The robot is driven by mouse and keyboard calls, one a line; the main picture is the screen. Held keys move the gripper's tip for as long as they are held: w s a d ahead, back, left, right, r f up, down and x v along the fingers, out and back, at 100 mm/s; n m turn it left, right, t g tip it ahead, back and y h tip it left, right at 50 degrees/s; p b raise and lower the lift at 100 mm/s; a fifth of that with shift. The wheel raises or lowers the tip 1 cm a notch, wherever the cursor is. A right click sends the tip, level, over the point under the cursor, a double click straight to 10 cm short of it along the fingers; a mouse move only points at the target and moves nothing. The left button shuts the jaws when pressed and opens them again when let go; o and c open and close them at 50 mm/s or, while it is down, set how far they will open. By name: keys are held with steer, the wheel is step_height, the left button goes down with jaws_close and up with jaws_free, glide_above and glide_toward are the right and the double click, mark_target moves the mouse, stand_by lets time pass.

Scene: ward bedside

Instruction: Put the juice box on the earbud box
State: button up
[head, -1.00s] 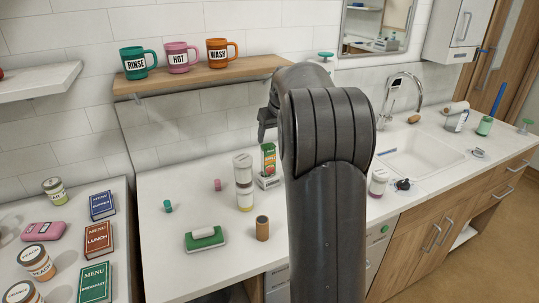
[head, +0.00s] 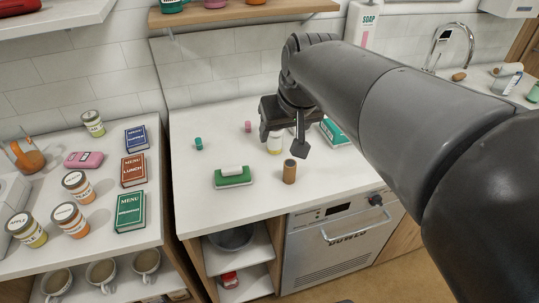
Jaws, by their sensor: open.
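I cannot make out the juice box or the earbud box now; the gripper and arm cover the part of the counter where a small green and orange carton stood on or just behind a low white box in the earlier head view. My gripper (head: 283,146) is open, pointing down over the back middle of the counter. A pale jar with a yellow lower part (head: 275,148) shows behind and between the fingers, its top hidden. I cannot tell whether the gripper touches it. A teal and white box (head: 337,133) lies right of the gripper, partly covered.
Small teal (head: 199,144) and pink (head: 248,127) items stand at the back left. A soap bottle (head: 364,26) stands behind my arm.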

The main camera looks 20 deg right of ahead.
steer(key=s+a+f, duration=0.3)
steer(key=s+f, duration=0.2)
steer(key=s, duration=0.6)
steer(key=shift+f, duration=0.2)
